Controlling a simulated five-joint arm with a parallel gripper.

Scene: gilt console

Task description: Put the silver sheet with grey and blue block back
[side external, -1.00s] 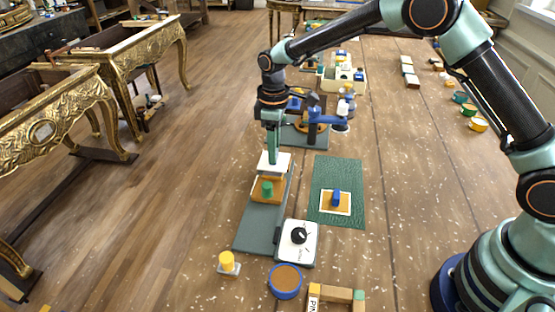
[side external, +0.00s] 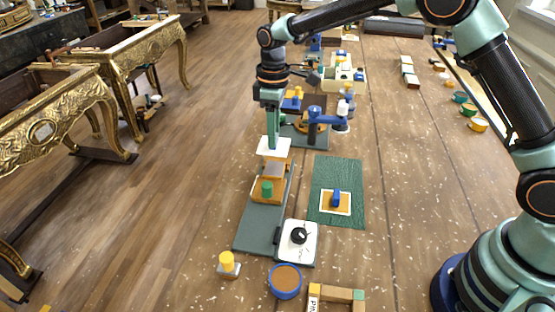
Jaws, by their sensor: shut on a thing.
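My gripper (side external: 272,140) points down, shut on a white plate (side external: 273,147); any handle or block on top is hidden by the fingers. The plate is held level, a little above a wooden block-like fixture (side external: 268,190) with a green knob (side external: 267,188). A greyish-mauve surface (side external: 274,169) shows on the fixture under the plate. On the green mat (side external: 323,172) to the right lies a gold sheet with a pale border (side external: 330,208) and a blue block (side external: 336,197) on it. I cannot make out a silver sheet with a grey and blue block for certain.
The fixture stands on a long grey board (side external: 257,228). A white box with a black dial (side external: 298,241), a blue round dish (side external: 285,281) and a yellow peg (side external: 228,262) are in front. A blue-armed device (side external: 318,120) stands behind. Much of the green mat is bare.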

